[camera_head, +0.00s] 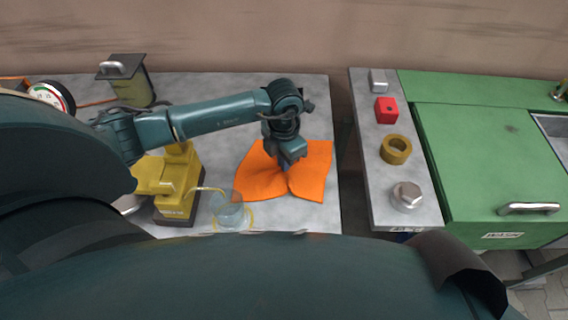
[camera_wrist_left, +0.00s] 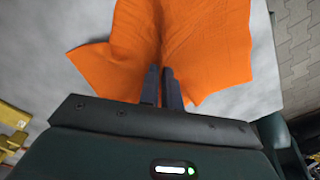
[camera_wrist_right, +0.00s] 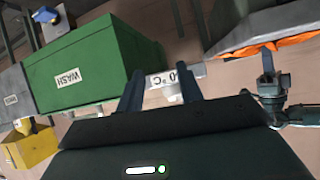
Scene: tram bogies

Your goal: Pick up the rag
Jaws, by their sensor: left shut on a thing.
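The orange rag (camera_head: 312,182) lies on the right part of the light grey table, creased and pulled up in the middle. My left gripper (camera_head: 291,162) points down over the middle of the rag. In the left wrist view its two fingers (camera_wrist_left: 161,80) are close together with the rag (camera_wrist_left: 205,40) pinched at a fold between them. The rag's edges spread out on the tabletop. My right gripper (camera_wrist_right: 160,80) shows only in the right wrist view, its fingers wide apart with nothing between them. An orange edge of the rag (camera_wrist_right: 298,39) also shows there.
A yellow device (camera_head: 178,190) and a clear beaker (camera_head: 229,212) stand left of the rag. A dark canister (camera_head: 130,85) is at the back left. Right of a gap, a narrow grey bench (camera_head: 378,150) holds small parts beside a green wash unit (camera_head: 485,150).

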